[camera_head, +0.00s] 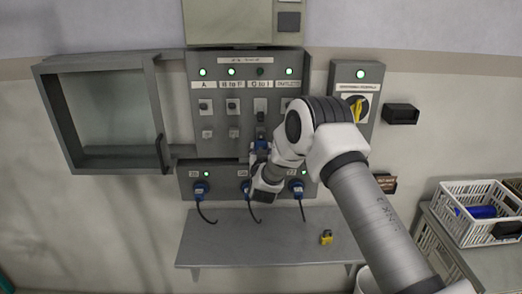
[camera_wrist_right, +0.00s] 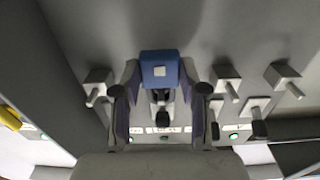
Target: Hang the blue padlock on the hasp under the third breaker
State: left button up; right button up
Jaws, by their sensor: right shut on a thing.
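The third breaker (camera_head: 260,105) is on the grey wall panel, below the only dark lamp in the upper row. The blue padlock (camera_head: 261,146) is just below it, and its body shows clearly in the right wrist view (camera_wrist_right: 159,68). My right gripper (camera_head: 262,158) is shut on the padlock, with one finger on each side in the wrist view (camera_wrist_right: 161,100). The padlock's shackle side faces the hasp under the third breaker. The hasp is mostly hidden, and I cannot tell whether the shackle is through it. My left gripper is not in view.
Neighbouring breakers (camera_head: 232,106) flank the spot. A yellow padlock (camera_head: 326,237) lies on the grey shelf (camera_head: 225,243). An open cabinet (camera_head: 164,155) is at left and a white basket (camera_head: 478,228) at right.

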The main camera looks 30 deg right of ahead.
jog(key=shift+f, duration=0.15)
jog(key=o, duration=1.4)
jog(key=shift+c, duration=0.2)
jog(key=v, duration=1.2)
jog(key=shift+d, duration=0.1)
